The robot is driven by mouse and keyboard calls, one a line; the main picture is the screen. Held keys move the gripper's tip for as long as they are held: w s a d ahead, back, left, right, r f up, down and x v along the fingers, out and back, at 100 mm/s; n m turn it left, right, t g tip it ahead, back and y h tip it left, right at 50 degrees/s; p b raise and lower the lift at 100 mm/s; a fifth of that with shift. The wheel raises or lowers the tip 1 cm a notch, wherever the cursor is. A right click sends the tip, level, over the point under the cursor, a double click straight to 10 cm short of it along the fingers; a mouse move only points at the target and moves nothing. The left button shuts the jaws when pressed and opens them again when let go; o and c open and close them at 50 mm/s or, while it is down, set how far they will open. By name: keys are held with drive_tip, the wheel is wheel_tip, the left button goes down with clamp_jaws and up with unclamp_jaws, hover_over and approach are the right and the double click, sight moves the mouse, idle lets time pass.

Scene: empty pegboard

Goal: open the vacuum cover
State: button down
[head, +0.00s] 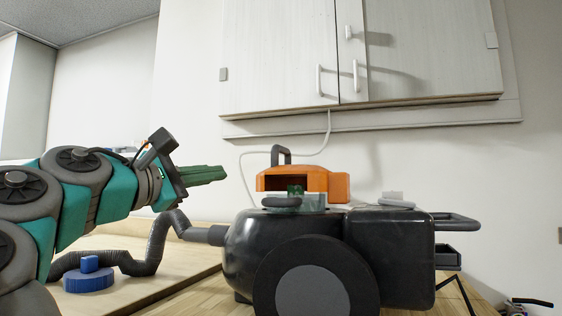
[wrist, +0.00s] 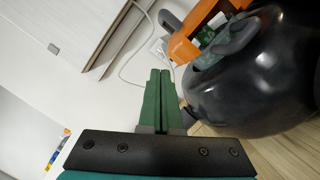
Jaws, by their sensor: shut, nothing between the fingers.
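The vacuum (head: 390,255) is a glossy black body with a large dark wheel, standing on a wooden surface. An orange cover part (head: 330,184) with a dark upright handle (head: 281,154) sits on its top, above a pale translucent piece (head: 312,203). I cannot tell from here whether the cover is latched. My gripper (head: 224,172) is shut and empty, left of the orange part and apart from it, pointing right. In the wrist view, the closed green fingers (wrist: 160,72) point toward the white wall; the orange part (wrist: 182,48) and black body (wrist: 255,85) are to their right.
A grey hose (head: 155,240) runs from the vacuum's left side past a blue round object (head: 89,278) on the wooden board. White wall cabinets (head: 280,50) hang above the vacuum. A white cord (head: 243,170) runs down the wall behind. Air between gripper and cover looks clear.

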drive_tip(key=p+x, duration=0.2)
drive_tip(key=x, duration=0.9)
drive_tip(key=shift+d+r, duration=0.1)
drive_tip(key=shift+r, duration=0.05)
drive_tip(key=shift+s+d+r, duration=0.25)
drive_tip(key=shift+d, duration=0.15)
drive_tip(key=shift+s+d+r, duration=0.2)
drive_tip(key=shift+s+d, duration=0.1)
drive_tip(key=shift+d, duration=0.15)
drive_tip(key=shift+s+d+r+b, duration=0.25)
drive_tip(key=shift+d+r+b, duration=0.1)
drive_tip(key=shift+d+r, duration=0.2)
drive_tip(key=shift+d+r, duration=0.1)
